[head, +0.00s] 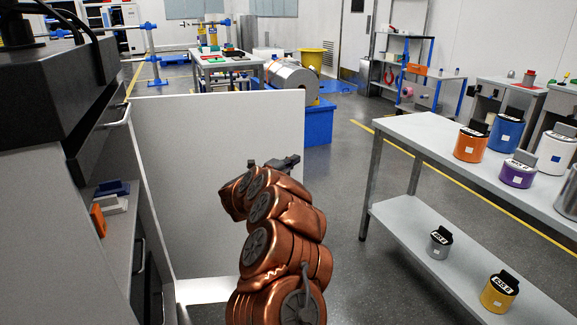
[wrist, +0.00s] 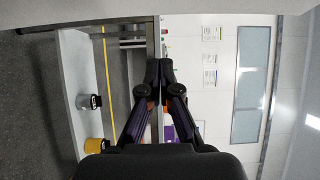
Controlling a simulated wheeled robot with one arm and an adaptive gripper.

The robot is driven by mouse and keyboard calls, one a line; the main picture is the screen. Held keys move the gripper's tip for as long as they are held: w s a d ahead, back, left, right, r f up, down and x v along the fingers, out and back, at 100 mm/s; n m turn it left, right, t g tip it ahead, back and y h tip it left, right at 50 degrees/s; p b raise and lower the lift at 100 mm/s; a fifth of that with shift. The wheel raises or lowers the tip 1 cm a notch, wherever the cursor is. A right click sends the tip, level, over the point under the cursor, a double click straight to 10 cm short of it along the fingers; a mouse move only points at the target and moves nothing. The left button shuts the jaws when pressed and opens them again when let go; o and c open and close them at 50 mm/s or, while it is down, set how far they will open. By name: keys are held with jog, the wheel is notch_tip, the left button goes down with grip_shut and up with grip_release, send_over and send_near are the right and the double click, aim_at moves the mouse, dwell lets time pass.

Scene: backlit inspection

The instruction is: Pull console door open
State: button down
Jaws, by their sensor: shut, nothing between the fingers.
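The console (head: 60,115) stands at the left with a dark top and a grey front. A large pale flat panel, the console door (head: 205,150), stands swung out from the console across the middle of the head view. The console's inside shows at the left, with small items on a shelf. My gripper (head: 288,162) is in front of the door, near its right edge in the picture. Whether it touches the door cannot be told. In the wrist view my gripper (wrist: 160,68) has its fingertips together, with nothing between them. My arm hides the door's lower right part.
A grey workbench (head: 402,128) at the right carries several coloured canisters, with more on its lower shelf. An orange and a blue item (head: 112,187) lie inside the console. Open floor (head: 342,190) lies between door and workbench. A blue box (head: 318,122) stands behind the door.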

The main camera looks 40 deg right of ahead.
aim_at(299, 151)
jog(key=shift+w+d+f+b, duration=0.1)
jog(key=shift+w+d, duration=0.4)
jog(key=shift+d, duration=0.5)
jog(key=shift+w+d+r+b, duration=0.15)
jog(key=shift+w+d, duration=0.35)
jog(key=shift+d, duration=0.5)
jog(key=shift+w+d+f+b, duration=0.15)
jog(key=shift+w+d, duration=0.35)
jog(key=shift+d, duration=0.5)
jog(key=shift+w+d, duration=0.35)
jog(key=shift+w, duration=0.25)
jog(key=shift+d, duration=0.1)
